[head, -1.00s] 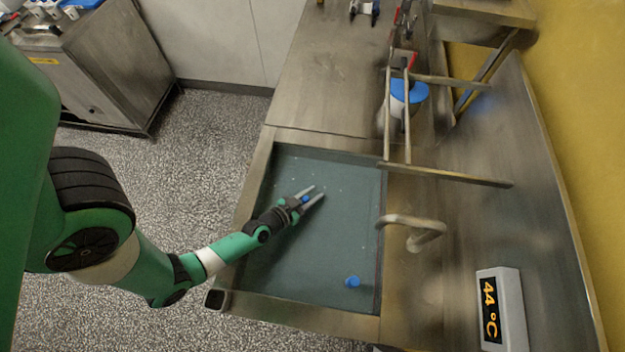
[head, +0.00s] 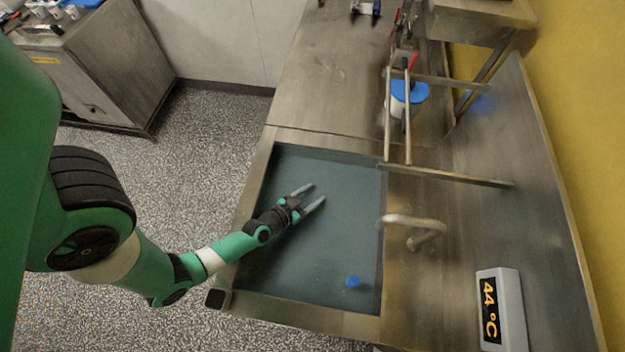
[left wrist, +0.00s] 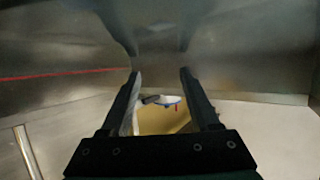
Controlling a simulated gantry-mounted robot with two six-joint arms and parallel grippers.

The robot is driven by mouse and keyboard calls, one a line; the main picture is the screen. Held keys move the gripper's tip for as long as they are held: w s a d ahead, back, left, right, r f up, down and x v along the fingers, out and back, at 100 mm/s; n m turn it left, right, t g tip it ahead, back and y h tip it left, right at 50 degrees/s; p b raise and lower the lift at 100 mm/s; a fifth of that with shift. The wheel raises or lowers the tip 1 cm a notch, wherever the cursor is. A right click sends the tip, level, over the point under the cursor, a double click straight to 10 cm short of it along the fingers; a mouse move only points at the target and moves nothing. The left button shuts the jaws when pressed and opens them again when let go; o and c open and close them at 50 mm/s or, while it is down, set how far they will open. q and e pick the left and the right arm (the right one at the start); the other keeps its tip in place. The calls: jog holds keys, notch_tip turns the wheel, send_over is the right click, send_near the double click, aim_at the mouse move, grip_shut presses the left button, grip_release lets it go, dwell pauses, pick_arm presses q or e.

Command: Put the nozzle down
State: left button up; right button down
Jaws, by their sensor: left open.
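My left gripper (head: 318,193) is over the sunken tank (head: 345,235), with its fingers spread and nothing visible between them. In the left wrist view the same gripper (left wrist: 160,74) also shows apart and empty fingers. A small blue piece (head: 353,282) is in the tank near its front right corner, away from the gripper. I cannot tell whether it is the nozzle, and no other nozzle is clear. My right gripper is not in view.
A bent metal spout (head: 415,225) and a metal rail frame (head: 450,176) stand along the tank's right side. A blue-lidded container (head: 408,95) stands behind the rails. A 44 °C display (head: 500,310) is at front right. The steel counter (head: 325,80) behind the tank is mostly clear.

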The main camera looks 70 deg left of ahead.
pick_arm(q)
jog(key=p+v, duration=0.1)
jog(key=v, duration=0.6)
jog(key=shift+s+p, duration=0.2)
jog(key=shift+p, duration=0.1)
jog(key=shift+d+r, duration=0.1)
jog(key=shift+r, duration=0.05)
